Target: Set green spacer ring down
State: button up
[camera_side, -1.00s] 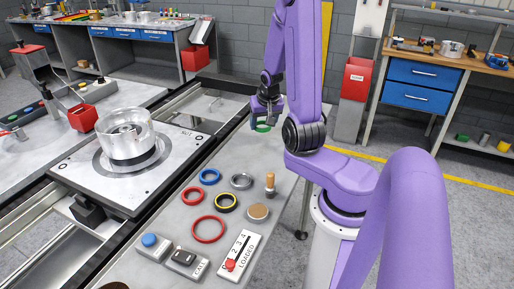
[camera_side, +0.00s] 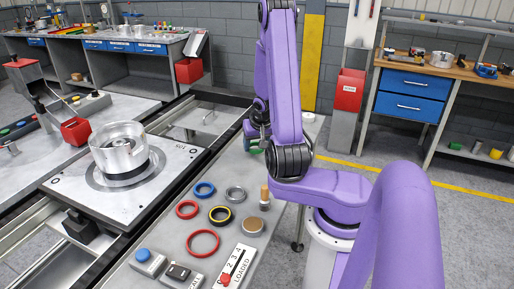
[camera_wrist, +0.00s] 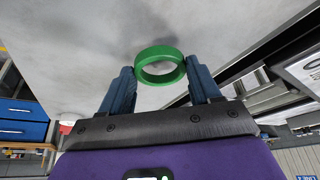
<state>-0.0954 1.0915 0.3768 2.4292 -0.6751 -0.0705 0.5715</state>
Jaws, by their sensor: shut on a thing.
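The green spacer ring (camera_wrist: 160,50) is held between the two blue-grey fingers of my gripper (camera_wrist: 160,77) in the wrist view, with the grey bench top behind it. In the side view, my gripper (camera_side: 253,140) is at the far end of the bench, beyond the other rings. Only a small bit of the green ring (camera_side: 254,151) shows there, partly hidden by the fingers and arm. It is low over the bench top; I cannot tell whether it touches.
On the bench (camera_side: 168,228) lie two red rings, a blue ring (camera_side: 204,189), a grey ring (camera_side: 236,194) and a black-yellow ring (camera_side: 220,215). A wooden-handled tool (camera_side: 264,196) stands near. A pallet (camera_side: 75,187) carries a metal housing (camera_side: 118,146) at left.

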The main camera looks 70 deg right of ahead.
jog(key=shift+s+f, duration=0.1)
jog(key=shift+f, duration=0.7)
jog(key=shift+f, duration=0.1)
jog(key=o, duration=1)
